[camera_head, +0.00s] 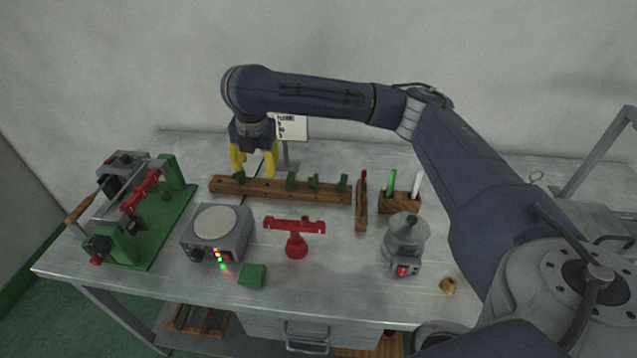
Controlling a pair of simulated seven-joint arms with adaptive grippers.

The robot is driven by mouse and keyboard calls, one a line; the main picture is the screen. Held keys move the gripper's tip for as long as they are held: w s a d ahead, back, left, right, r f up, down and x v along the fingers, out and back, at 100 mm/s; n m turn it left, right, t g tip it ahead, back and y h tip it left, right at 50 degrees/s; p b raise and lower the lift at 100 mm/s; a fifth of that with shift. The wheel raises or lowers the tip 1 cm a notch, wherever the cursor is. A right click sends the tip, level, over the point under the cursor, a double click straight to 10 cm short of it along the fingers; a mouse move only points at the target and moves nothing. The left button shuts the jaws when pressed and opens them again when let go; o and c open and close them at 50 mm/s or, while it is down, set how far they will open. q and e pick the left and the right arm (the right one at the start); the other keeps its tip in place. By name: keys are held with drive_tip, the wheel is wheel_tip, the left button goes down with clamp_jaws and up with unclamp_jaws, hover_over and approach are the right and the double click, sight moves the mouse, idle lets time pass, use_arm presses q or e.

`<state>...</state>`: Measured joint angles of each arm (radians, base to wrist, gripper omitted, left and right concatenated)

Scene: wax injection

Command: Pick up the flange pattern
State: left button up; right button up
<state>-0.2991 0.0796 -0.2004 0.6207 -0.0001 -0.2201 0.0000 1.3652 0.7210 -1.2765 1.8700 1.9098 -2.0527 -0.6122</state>
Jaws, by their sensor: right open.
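My right gripper (254,161), with yellow fingers, points down at the left part of a long wooden rack (267,191). It is open. Several small green wax pieces stand along the rack. One green piece (241,178) is just below the gripper, partly hidden by the fingers. Others stand further right: a green piece (291,181), another (313,182) and one near the right end (343,184). I cannot tell for certain which is the flange pattern. My left gripper is not in view.
A sign (291,127) stands behind the rack. In front are a round-topped heater box (215,225), a red stand (295,235) and a green block (252,274). A green-based press (140,215) is left. A grey pot (405,240) and wooden holder (400,202) are right.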

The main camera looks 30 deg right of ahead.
sight(312, 180)
drive_tip(key=s+d+r+h, duration=0.1)
drive_tip(key=s+d+h, duration=0.25)
drive_tip(key=d, duration=0.75)
drive_tip(key=shift+n, duration=0.4)
drive_tip(key=shift+s+x, duration=0.2)
drive_tip(key=shift+x, duration=4.05)
drive_tip(key=shift+s+x, duration=0.15)
drive_tip(key=shift+x, duration=4.1)
drive_tip(key=shift+d, duration=0.15)
drive_tip(key=c, duration=1.1)
